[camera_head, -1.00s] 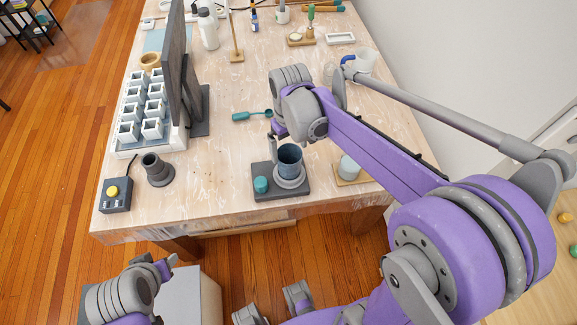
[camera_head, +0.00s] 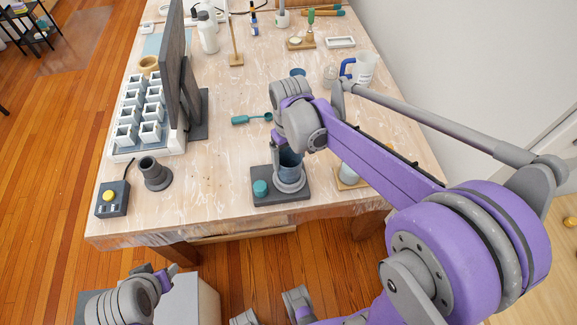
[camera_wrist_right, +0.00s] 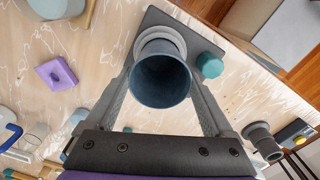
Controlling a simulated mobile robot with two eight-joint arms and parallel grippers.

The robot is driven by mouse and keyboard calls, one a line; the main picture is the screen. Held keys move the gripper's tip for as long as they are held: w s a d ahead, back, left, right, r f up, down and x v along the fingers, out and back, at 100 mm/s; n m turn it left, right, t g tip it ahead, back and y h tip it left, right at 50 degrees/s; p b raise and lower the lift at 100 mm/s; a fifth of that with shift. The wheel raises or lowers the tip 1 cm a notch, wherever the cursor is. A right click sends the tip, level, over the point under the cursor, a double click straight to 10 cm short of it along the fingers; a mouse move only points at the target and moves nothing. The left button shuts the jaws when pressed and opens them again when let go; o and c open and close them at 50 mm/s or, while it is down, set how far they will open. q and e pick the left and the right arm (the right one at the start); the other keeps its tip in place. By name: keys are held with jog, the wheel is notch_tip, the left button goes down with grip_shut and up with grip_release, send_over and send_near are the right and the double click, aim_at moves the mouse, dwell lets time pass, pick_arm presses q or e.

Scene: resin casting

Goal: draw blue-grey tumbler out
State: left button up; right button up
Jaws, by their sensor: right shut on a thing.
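The blue-grey tumbler (camera_head: 291,167) stands upright in a light grey ring holder (camera_head: 290,184) on a dark base plate (camera_head: 283,197) near the table's front edge. A teal knob (camera_head: 260,187) sits on the plate beside it. In the right wrist view I look into the tumbler's open mouth (camera_wrist_right: 161,82); it looks empty. My right gripper (camera_wrist_right: 161,62) has one finger on each side of the tumbler and is shut on it; in the head view its wrist partly covers the tumbler. My left gripper (camera_head: 171,272) hangs in front of the table, its fingers too small to read.
A dark flanged cup (camera_head: 155,174) and a box with a yellow button (camera_head: 111,199) stand to the left. A tray of white moulds (camera_head: 122,153) and an upright dark panel (camera_head: 177,70) are behind them. A teal scoop (camera_head: 250,119) lies behind the tumbler; a blue-handled jug (camera_head: 365,68) stands farther back.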

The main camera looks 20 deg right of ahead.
jog(key=c, duration=0.9)
jog(key=shift+r, duration=0.1)
jog(key=shift+c, duration=0.2)
jog(key=shift+r+p, duration=0.45)
jog(key=shift+r, duration=0.1)
jog(key=shift+r+p, duration=1.45)
jog(key=shift+r, duration=0.8)
